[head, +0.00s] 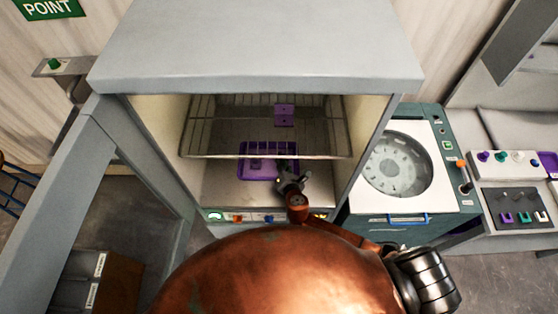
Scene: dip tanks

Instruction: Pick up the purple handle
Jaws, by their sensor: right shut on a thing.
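My right gripper (288,178) reaches into the open cabinet at the right edge of a flat purple tray-like piece (246,172) on the cabinet floor. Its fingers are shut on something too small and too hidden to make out. A two-part purple piece (284,115) shows further back, by the wire rack. Small purple pieces also show at right: a purple knob (483,157) on a white strip and a purple U-shaped piece (506,217) on a dark panel. I cannot tell which is the purple handle. My left gripper is not in view.
The grey cabinet (260,50) has side walls and a wire rack (215,155) close above my right gripper. A teal machine (450,195) with a round window stands at right. A brown box (120,280) is at lower left.

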